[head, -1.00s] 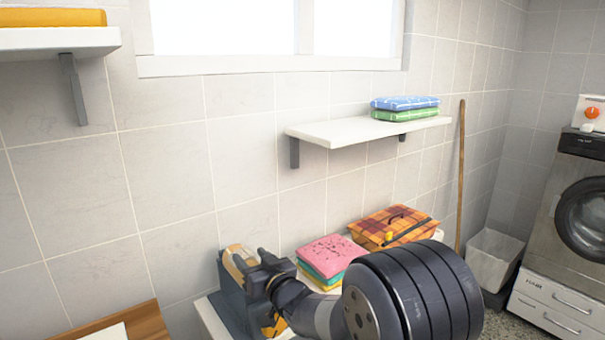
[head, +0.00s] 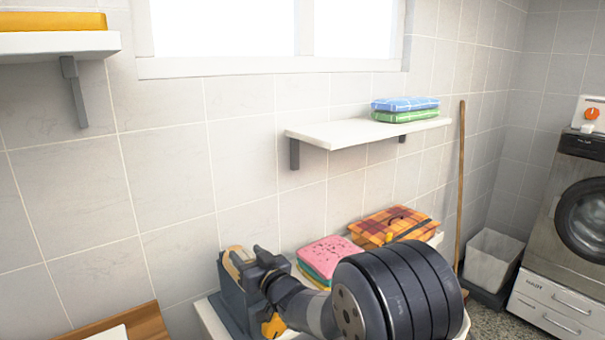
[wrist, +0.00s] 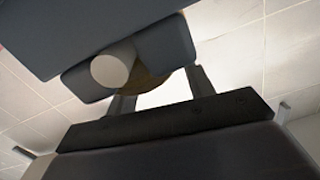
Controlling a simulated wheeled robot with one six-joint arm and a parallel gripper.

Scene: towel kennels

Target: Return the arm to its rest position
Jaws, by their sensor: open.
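My arm reaches across the lower middle of the head view, and its dark links hide part of the white surface below. My gripper (head: 262,262) is at the left end of the arm, in front of or beside a blue-grey holder with a yellowish roll (head: 233,262). I cannot tell whether they touch. In the wrist view my gripper (wrist: 160,92) has its two fingers apart with bright light between them. A blue-grey body (wrist: 90,30) with a pale cylinder (wrist: 112,66) is close in front of the fingers there.
A wall shelf (head: 340,131) holds blue and green towels (head: 405,109). A broom (head: 462,180), bin (head: 490,258) and washer (head: 575,210) stand right.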

